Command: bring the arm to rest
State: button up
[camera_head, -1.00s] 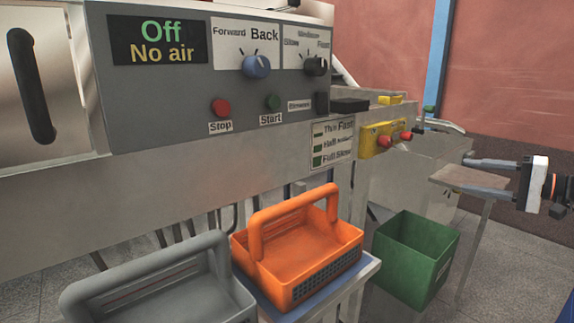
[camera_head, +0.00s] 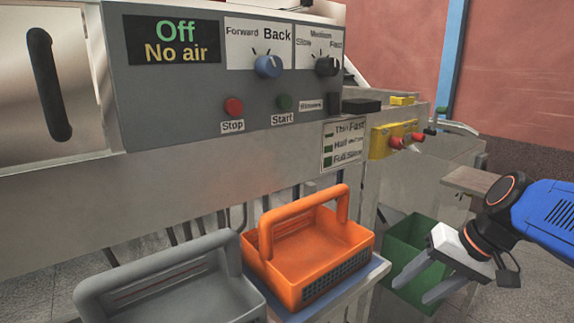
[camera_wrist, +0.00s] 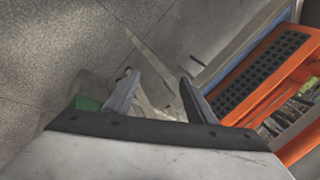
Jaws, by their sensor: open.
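My gripper (camera_head: 422,280) is at the right of the head view, at the end of my blue arm, with its two grey fingers pointing down and to the left. The fingers are apart and nothing is between them. In the head view they overlap the green bin (camera_head: 405,238), partly hiding it. In the wrist view the gripper (camera_wrist: 160,92) shows open over the grey floor, with the orange basket (camera_wrist: 265,75) to its right.
The orange basket (camera_head: 330,262) stands on a small table, beside a grey basket (camera_head: 175,290). The filler's control panel (camera_head: 200,95) reads "Off" and "No air". A yellow box with red knobs (camera_head: 395,140) is at the right. A small brown table (camera_head: 470,181) stands behind my gripper.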

jog(key=s+d+f+n+t+h, duration=0.1)
jog(key=s+f+n+h, duration=0.2)
jog(key=s, duration=0.4)
jog(key=shift+s+d+f+t+h, duration=0.35)
jog(key=shift+f+h, duration=0.3)
jog(key=shift+h, duration=0.15)
dwell(1.0)
